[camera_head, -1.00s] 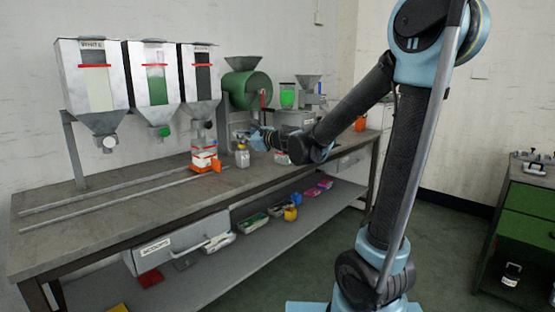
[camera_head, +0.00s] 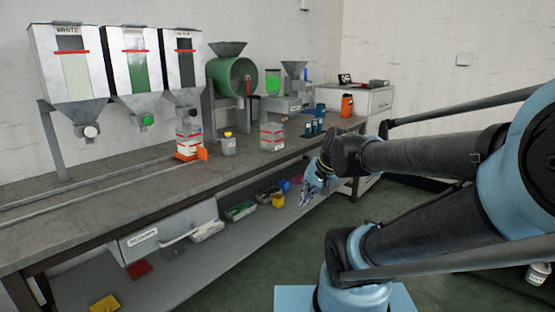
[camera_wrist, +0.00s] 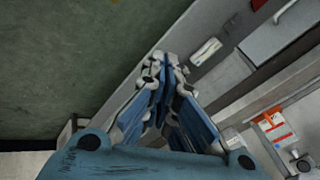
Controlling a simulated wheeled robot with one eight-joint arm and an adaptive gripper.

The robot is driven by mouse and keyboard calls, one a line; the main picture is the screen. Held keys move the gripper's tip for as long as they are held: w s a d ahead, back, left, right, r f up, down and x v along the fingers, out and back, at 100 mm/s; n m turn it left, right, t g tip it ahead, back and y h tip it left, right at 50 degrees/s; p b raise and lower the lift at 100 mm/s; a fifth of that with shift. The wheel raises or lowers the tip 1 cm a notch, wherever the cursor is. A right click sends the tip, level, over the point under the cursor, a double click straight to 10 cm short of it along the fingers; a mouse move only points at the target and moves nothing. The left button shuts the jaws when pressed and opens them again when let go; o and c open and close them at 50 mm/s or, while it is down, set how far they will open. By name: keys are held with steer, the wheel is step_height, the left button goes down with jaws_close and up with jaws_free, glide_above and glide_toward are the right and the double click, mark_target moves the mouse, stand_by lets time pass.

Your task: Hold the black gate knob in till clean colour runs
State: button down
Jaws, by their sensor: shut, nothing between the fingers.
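The black gate knob (camera_head: 194,112) is a small dark knob at the outlet of the third, right-hand hopper (camera_head: 185,70). A clear container with white and red on it (camera_head: 189,146) stands below that outlet, on an orange-red base. My gripper (camera_head: 308,188) is shut and empty, in front of the bench's front edge, well right of the knob and lower than it. In the wrist view my gripper's fingers (camera_wrist: 163,62) are together, with floor and bench edge beyond them. Nothing touches the knob.
Two more hoppers carry a white knob (camera_head: 91,131) and a green knob (camera_head: 147,120). A small yellow-capped bottle (camera_head: 229,146) and a red-banded clear container (camera_head: 271,136) stand on the bench. A green machine (camera_head: 232,78) is behind. A lower shelf holds several trays.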

steer(key=s+d+f+n+g+h, duration=0.2)
steer(key=s+d+f, duration=0.3)
steer(key=s+d, duration=0.4)
steer(key=shift+d+f+n+h, duration=0.2)
steer(key=shift+d+n+h, duration=0.35)
steer(key=shift+h, duration=0.35)
steer(key=w+a+r+m+t+y, duration=0.3)
steer(key=w+a+r+m, duration=0.5)
steer(key=w+a, duration=0.3)
steer(key=w+a+r+m+t+y, duration=0.3)
steer(key=w+a+r+m+y, duration=0.3)
steer(key=w+a, duration=0.5)
steer(key=w+a+r+m+t+y, duration=0.3)
steer(key=w+a+r+m, duration=0.7)
steer(key=a, duration=1)
steer(key=shift+w+r+m+y, duration=0.3)
steer(key=shift+w+m+y, duration=0.5)
steer(key=shift+m, duration=0.45)
